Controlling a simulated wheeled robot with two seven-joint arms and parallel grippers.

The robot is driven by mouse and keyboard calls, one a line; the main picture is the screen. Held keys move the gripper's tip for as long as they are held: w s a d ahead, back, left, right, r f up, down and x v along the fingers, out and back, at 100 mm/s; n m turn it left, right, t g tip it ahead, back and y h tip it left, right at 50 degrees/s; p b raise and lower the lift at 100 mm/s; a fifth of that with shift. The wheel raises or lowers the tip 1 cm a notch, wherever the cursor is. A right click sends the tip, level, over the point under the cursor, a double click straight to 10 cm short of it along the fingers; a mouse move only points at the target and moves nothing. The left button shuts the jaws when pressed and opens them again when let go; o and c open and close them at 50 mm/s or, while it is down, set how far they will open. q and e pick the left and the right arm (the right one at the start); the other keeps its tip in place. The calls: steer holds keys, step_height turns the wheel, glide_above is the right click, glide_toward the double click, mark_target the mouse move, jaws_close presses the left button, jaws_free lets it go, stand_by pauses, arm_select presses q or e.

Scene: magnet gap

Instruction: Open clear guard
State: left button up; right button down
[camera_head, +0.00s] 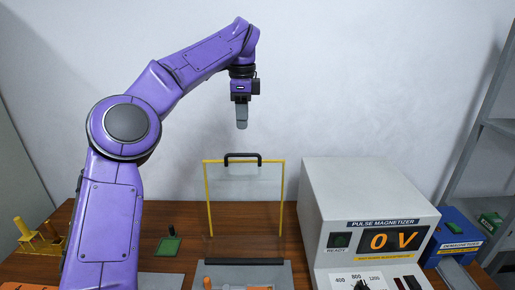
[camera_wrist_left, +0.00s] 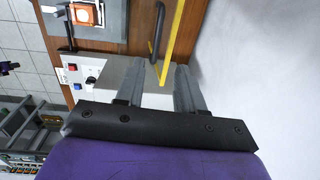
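The clear guard (camera_head: 246,188) is a transparent panel with a thin yellow frame, standing upright on the wooden table in the head view. A black bar handle (camera_head: 243,156) sits on its top edge. In the wrist view the handle (camera_wrist_left: 158,32) and the yellow frame (camera_wrist_left: 175,35) show just beyond the fingers. My left gripper (camera_head: 241,122) points down above the handle, apart from it. In the wrist view its fingers (camera_wrist_left: 159,68) are spread with nothing between them. My right gripper is in neither view.
A white pulse magnetizer (camera_head: 357,188) reading 0 V stands right of the guard, with a blue demagnetizer (camera_head: 455,236) beyond it. A green piece (camera_head: 168,246) and yellow stands (camera_head: 24,229) are at left. A grey fixture (camera_head: 248,275) lies in front. The air around the gripper is clear.

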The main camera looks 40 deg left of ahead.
mark_target(243, 154)
arm_select(q)
steer(key=f, duration=0.9)
steer(key=shift+a+f, duration=0.15)
steer(key=shift+a, duration=0.15)
steer(key=shift+d+f, duration=0.15)
steer(key=shift+f, duration=0.15)
jaws_close()
